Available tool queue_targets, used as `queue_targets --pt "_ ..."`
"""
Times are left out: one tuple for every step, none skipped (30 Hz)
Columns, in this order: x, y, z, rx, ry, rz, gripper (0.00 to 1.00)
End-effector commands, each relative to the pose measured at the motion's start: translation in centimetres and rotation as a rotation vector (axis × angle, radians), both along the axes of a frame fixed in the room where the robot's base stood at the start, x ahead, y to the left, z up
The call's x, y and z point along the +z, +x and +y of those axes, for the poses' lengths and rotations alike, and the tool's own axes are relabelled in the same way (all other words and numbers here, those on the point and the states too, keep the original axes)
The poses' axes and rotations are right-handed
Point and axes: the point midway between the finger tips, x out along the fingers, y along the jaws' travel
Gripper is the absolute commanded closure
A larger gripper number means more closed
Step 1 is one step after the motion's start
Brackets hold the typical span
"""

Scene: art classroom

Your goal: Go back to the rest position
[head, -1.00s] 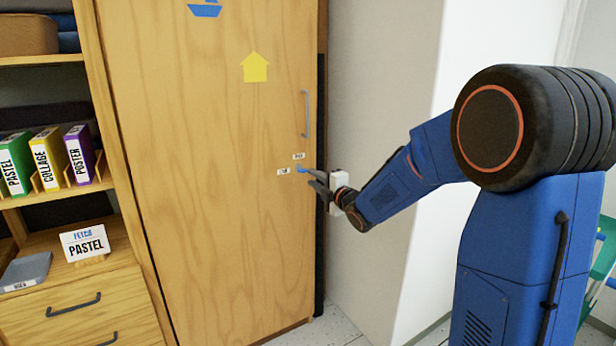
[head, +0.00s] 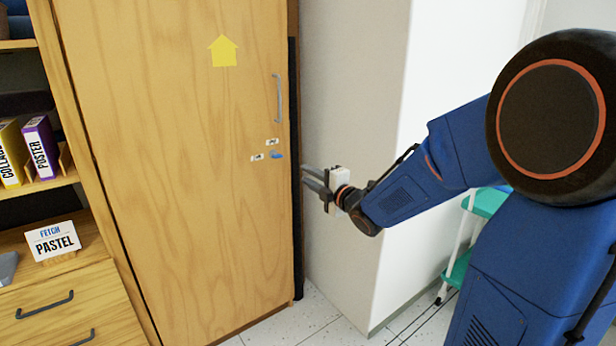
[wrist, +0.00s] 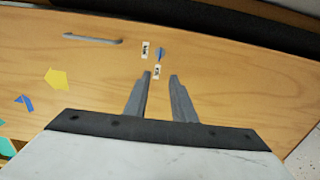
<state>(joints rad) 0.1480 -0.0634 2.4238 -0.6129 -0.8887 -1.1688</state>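My gripper (head: 304,178) is in front of the right edge of a tall wooden cabinet door (head: 180,200), apart from it. Its two grey fingers are spread with nothing between them, as the wrist view (wrist: 160,77) also shows. A small blue latch knob (head: 277,154) sits on the door by two small white labels, to the left of my fingertips. In the wrist view the knob (wrist: 161,53) lies just beyond the fingertips. The label wording is too small to read. The door looks closed.
A grey door handle (head: 278,98) is above the knob. Shelves with binders (head: 41,147) and a PASTEL sign (head: 53,241) stand at the left. A white wall pillar (head: 345,130) is behind my gripper. A green-shelved cart (head: 484,203) is at the right.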

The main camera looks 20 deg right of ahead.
Motion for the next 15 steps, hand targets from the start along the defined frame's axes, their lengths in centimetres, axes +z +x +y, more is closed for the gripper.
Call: queue_targets --pt "0.0 0.0 0.0 0.0 0.0 0.0 0.77" --pt "0.0 0.0 0.0 0.0 0.0 0.0 0.77" --pt "0.0 0.0 0.0 0.0 0.0 0.0 0.77" --pt "0.0 0.0 0.0 0.0 0.0 0.0 0.77" --pt "0.0 0.0 0.0 0.0 0.0 0.0 0.77" --pt "0.0 0.0 0.0 -0.001 0.001 0.001 0.77" --pt "0.0 -0.1 0.0 -0.004 0.003 0.004 0.77" --pt "0.1 -0.1 -0.1 -0.008 0.007 0.01 0.77" --pt "0.1 -0.3 -0.2 -0.019 0.017 0.023 0.77" --pt "0.2 -0.5 -0.4 -0.029 0.026 0.035 0.77" --pt "0.2 -0.7 -0.6 -0.045 0.04 0.053 0.77" --pt "0.1 -1.2 -1.0 -0.07 0.064 0.082 0.77" --pt "0.1 -1.6 -1.3 -0.092 0.085 0.108 0.77" --pt "0.1 -2.0 -1.7 -0.118 0.11 0.137 0.77" --pt "-0.1 -2.8 -2.2 -0.154 0.147 0.178 0.77"
